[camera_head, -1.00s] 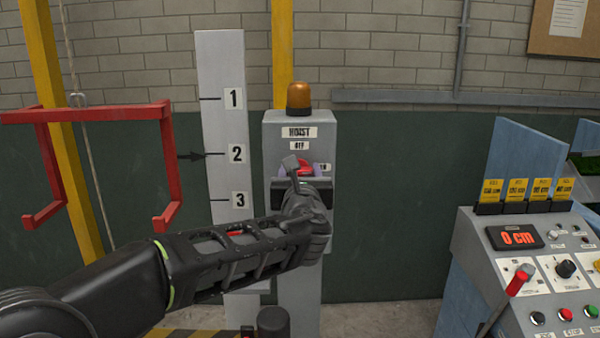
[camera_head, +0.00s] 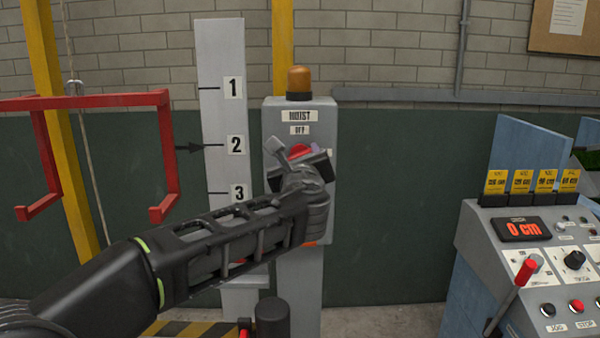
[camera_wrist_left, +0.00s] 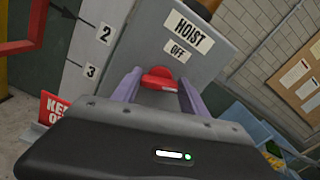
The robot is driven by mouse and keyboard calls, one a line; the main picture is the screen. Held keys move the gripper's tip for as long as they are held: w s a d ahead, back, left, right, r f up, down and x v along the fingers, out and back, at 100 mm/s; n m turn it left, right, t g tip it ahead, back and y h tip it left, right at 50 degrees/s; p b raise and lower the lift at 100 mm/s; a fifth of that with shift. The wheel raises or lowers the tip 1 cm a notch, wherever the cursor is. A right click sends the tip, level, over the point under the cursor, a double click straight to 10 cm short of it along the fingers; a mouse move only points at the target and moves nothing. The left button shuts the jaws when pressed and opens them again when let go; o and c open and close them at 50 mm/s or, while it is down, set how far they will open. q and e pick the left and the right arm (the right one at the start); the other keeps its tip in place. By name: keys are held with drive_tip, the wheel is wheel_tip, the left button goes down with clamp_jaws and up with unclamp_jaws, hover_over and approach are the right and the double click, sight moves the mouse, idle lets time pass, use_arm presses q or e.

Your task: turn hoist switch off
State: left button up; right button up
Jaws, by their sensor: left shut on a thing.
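The hoist switch is a red knob (camera_head: 299,151) on the front of a grey box (camera_head: 322,112), below the HOIST and OFF labels (camera_head: 299,130). In the left wrist view the knob (camera_wrist_left: 158,79) lies between the two purplish fingers, and the OFF label (camera_wrist_left: 178,52) is just above it. My left gripper (camera_head: 301,158) is shut on the knob and is tilted relative to the box. It hides the lower part of the switch in the head view. The knob sits askew to the label lettering in the wrist view. My right gripper is not in view.
An amber beacon (camera_head: 300,82) tops the box. A numbered grey post (camera_head: 224,100) stands just left, with a red hoist frame (camera_head: 85,102) beyond it. A control console (camera_head: 487,236) with a red lever stands at right. Bare floor shows between box and console.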

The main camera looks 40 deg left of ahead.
use_arm(q)
drive_tip(key=shift+s+a+f+n+b, duration=0.1)
drive_tip(key=shift+f+n+b, duration=0.05)
drive_tip(key=shift+n+b, duration=3.45)
drive_tip(key=shift+a+f+n+b, duration=0.1)
drive_tip(key=shift+f+n+b, duration=0.05)
drive_tip(key=shift+n+b, duration=3.4)
drive_tip(key=o, duration=1.4)
drive_tip(key=shift+r, duration=0.1)
drive_tip(key=shift+d, duration=0.1)
drive_tip(key=b+v, duration=0.1)
drive_tip(key=v, duration=0.6)
drive_tip(key=shift+s+d, duration=0.2)
drive_tip(key=shift+s, duration=0.15)
